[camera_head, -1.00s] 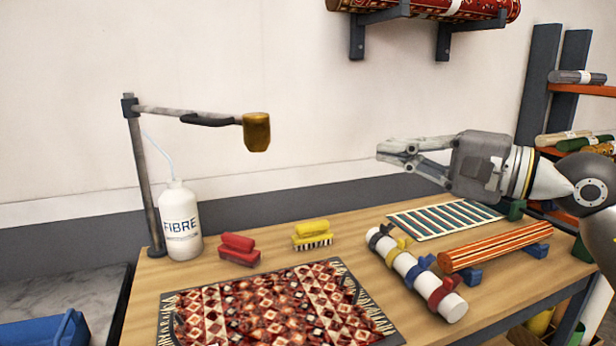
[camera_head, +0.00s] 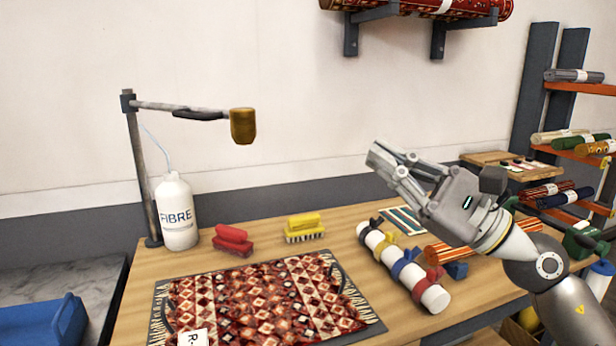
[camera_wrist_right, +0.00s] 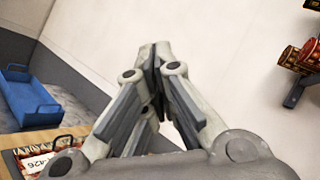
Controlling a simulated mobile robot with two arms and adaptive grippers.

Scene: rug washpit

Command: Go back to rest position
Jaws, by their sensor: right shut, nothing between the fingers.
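My right gripper (camera_head: 385,160) is raised above the back right of the wooden table (camera_head: 330,238) in the head view, pointing up and left. Its fingers are shut with nothing between them. The closed fingers also show in the right wrist view (camera_wrist_right: 155,55), against the pale wall. The gripper touches nothing. It and its arm hide part of the striped mat (camera_head: 403,222) and the orange striped roll (camera_head: 440,252). My left gripper is in neither view.
A patterned rug (camera_head: 265,300) lies at the table's front. Red (camera_head: 233,240) and yellow (camera_head: 304,228) brushes, a white bottle (camera_head: 176,213) and a lamp (camera_head: 243,126) stand behind it. A strapped white roll (camera_head: 405,268) lies to the right. A blue bin (camera_head: 40,320) is at left.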

